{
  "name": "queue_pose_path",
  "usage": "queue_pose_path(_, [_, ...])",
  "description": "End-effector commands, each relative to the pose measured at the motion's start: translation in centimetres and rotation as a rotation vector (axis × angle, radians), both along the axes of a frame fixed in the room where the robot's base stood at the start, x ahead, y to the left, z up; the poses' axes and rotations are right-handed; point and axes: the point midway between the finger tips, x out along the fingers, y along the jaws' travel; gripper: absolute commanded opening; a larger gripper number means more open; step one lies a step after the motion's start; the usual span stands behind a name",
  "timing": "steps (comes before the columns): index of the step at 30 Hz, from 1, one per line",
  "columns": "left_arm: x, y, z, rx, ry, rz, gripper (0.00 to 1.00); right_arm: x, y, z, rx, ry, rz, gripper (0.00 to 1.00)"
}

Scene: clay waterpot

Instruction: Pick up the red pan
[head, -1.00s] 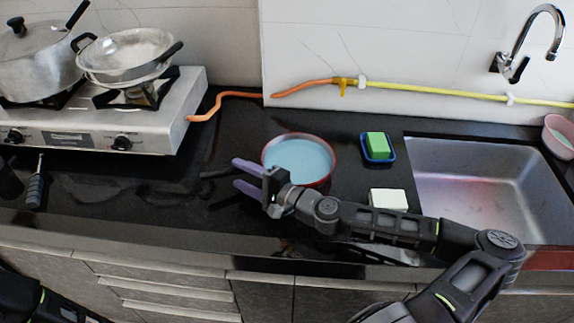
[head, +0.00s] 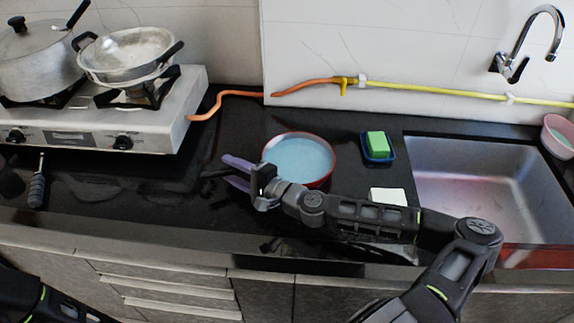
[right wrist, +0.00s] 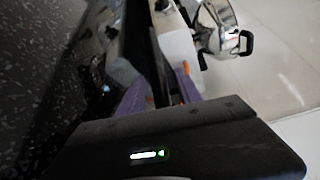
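The red pan (head: 300,172) sits on the black counter, between the stove and the sink. It has a red rim and a pale blue inside. A dark handle seems to stick out from its left side, partly hidden by my right gripper. My right gripper (head: 227,170) is at the pan's left, its purple fingers apart and pointing left near the handle. In the right wrist view the two purple fingers (right wrist: 160,90) also stand apart, and I cannot tell if anything lies between them. My left gripper is out of view.
A stove (head: 100,130) with a pot (head: 38,72) and a wok-like pan (head: 128,52) stands at the left. A green sponge (head: 376,143) on a blue dish and a white block (head: 388,196) lie right of the pan. The sink (head: 480,190) is farther right.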

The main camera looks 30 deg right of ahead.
Motion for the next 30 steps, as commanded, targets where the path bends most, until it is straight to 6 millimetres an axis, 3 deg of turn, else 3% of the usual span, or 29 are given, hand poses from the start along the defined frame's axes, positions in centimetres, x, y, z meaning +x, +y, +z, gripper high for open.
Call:
queue_pose_path(14, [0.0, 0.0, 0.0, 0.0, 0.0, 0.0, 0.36, -0.01, 0.02, 0.05, 0.0, -0.001, 0.0, 0.01])
queue_pose_path(30, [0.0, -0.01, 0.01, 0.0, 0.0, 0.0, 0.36, -0.01, 0.04, 0.1, -0.001, -0.002, 0.001, 0.0])
